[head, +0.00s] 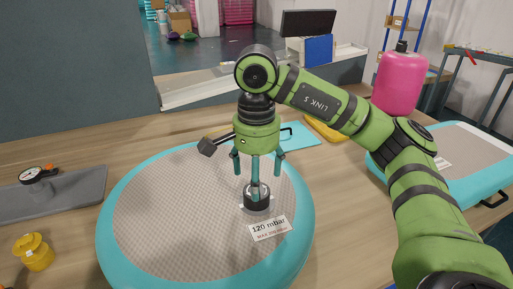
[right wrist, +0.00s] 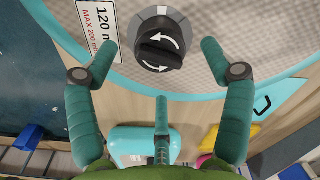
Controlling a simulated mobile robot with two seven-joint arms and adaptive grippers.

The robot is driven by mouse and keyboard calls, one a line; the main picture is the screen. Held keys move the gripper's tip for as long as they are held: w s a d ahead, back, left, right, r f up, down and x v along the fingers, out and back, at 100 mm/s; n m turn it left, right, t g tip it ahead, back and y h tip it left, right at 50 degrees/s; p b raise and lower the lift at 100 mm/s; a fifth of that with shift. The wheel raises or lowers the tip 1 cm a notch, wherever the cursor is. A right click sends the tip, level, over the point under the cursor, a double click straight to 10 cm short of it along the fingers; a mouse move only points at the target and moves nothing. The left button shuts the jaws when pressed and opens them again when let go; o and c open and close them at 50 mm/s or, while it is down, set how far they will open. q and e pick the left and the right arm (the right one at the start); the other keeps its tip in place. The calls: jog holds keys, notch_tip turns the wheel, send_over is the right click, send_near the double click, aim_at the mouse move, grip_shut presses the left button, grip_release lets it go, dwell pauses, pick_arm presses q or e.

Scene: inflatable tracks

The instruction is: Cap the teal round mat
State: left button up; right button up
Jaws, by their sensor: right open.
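The teal round mat (head: 112,240) lies on the wooden table, with a grey textured top and a label reading "120 mbar". Its black valve knob (right wrist: 160,45) sits in a grey ring and carries white curved arrows. In the head view the knob (head: 257,194) is partly covered by a finger. My right gripper (head: 256,172) points down over the knob, open. In the right wrist view its three teal fingers (right wrist: 160,66) are spread around the knob, with visible gaps. I cannot tell their height above the mat. My left gripper is not in view.
A yellow ribbed cap-like piece (head: 34,252) stands on the table at left. A teal rectangular mat (head: 470,152) and pink cylinder (head: 398,86) are at right. A yellow item (head: 322,129) lies behind my arm.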

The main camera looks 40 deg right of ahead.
notch_tip(320, 180, up, 7)
jog(key=shift+r, duration=0.2)
dwell(0.6)
